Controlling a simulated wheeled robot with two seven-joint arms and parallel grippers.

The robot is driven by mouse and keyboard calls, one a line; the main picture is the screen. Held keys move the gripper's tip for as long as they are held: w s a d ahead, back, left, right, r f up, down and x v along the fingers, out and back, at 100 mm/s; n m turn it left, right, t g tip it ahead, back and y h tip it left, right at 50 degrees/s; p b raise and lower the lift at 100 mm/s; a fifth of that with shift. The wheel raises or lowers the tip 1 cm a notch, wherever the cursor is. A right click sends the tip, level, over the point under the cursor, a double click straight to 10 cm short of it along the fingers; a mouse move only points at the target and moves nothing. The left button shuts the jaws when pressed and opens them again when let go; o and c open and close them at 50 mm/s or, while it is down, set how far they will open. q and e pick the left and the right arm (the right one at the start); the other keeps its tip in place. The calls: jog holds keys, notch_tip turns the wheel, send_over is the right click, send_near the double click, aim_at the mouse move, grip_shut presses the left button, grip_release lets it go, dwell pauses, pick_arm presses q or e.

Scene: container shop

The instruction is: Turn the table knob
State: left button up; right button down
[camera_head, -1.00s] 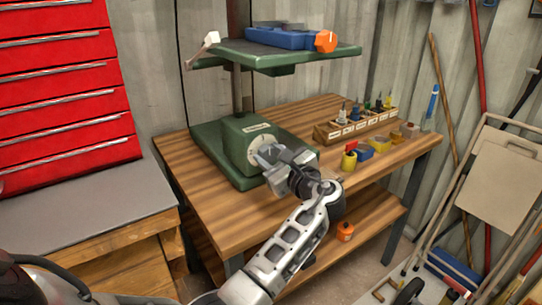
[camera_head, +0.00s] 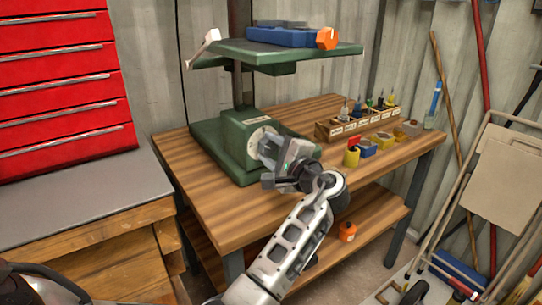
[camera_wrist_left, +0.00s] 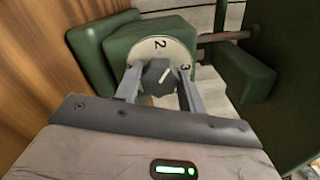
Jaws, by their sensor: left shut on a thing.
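The table knob is a dark knob (camera_wrist_left: 158,76) with a light pointer line, in the left wrist view. It sits on a pale round dial (camera_wrist_left: 176,47) marked with numbers, of which 2 and 3 show. The dial is on the front of the green drill press base (camera_head: 236,143) on the wooden bench. My left gripper (camera_wrist_left: 160,84) has its two fingers on either side of the knob and is shut on it; it also shows at the dial in the head view (camera_head: 268,150), where it hides the knob. My right gripper is not in view.
A green platform (camera_head: 290,52) with a blue vise (camera_head: 283,38) stands above the bench. A red drawer cabinet (camera_head: 60,90) stands at left.

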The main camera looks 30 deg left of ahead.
pick_arm(q)
jog(key=shift+f+n+b, duration=0.25)
jog(key=shift+n+b, duration=0.35)
jog(key=shift+n, duration=0.3)
jog(key=shift+r+n+b, duration=0.1)
jog(key=shift+n+b, duration=1.25)
jog(key=shift+n, duration=0.55)
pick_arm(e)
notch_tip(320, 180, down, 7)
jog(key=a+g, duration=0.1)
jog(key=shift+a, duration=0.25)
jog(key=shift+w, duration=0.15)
pick_arm(q)
jog(key=o, duration=1)
jog(key=shift+c, duration=0.2)
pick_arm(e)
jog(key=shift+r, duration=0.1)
pick_arm(q)
jog(key=v, duration=1.6)
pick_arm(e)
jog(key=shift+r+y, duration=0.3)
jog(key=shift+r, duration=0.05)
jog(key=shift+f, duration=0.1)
